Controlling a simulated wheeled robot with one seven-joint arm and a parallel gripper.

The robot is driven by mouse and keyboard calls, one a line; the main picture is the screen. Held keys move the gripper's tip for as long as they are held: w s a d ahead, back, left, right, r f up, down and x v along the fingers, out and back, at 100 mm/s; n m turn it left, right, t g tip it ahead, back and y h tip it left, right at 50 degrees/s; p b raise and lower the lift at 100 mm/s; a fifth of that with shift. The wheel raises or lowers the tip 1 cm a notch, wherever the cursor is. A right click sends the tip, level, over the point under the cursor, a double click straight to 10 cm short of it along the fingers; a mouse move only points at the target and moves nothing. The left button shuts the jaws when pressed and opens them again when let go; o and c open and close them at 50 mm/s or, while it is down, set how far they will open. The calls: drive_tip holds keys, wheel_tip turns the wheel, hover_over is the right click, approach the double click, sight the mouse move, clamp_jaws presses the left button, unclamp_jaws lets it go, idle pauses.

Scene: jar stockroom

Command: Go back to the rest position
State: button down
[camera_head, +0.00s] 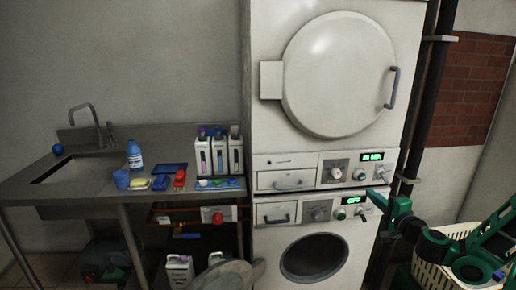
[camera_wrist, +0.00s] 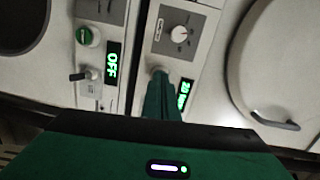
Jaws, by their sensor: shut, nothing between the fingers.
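My gripper (camera_head: 376,197) is green and shut, with nothing held. In the head view it is at the right, in front of the stacked machines near the lower control panel (camera_head: 312,211). The upper panel's display (camera_wrist: 184,94) is lit green and partly hidden by my fingers. Whether the fingers touch a panel I cannot tell.
The upper machine's round door (camera_head: 338,75) and the lower machine's door (camera_head: 314,257) look shut. A white laundry basket (camera_head: 432,277) stands at the lower right, partly behind my arm. A dark pipe (camera_head: 420,110) runs beside the machines. A sink counter (camera_head: 85,187) with bottles stands left.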

drive_tip(key=s+a+f+n+g+y, duration=0.2)
drive_tip(key=s+a+n+g, duration=0.15)
drive_tip(key=a+n, duration=0.2)
drive_tip(key=s+a+f+n+g+y, duration=0.2)
drive_tip(key=a+n+g+y, duration=0.15)
drive_tip(key=a, duration=0.35)
drive_tip(key=s+d+r+g+h, duration=0.2)
drive_tip(key=s+r+g, duration=0.1)
drive_tip(key=s, duration=0.9)
drive_tip(key=s+d+r+g+h, duration=0.2)
drive_tip(key=s+g, duration=0.2)
drive_tip(key=s, duration=0.8)
drive_tip(key=s+d+r+g+h, duration=0.2)
drive_tip(key=s+r+g+h, duration=0.1)
drive_tip(key=s, duration=0.9)
drive_tip(key=shift+s+d+r+g, duration=0.25)
drive_tip(key=shift+d+r+g, duration=0.05)
drive_tip(key=shift+d+g, duration=0.1)
drive_tip(key=shift+w+f, duration=0.25)
drive_tip(key=shift+w, duration=0.45)
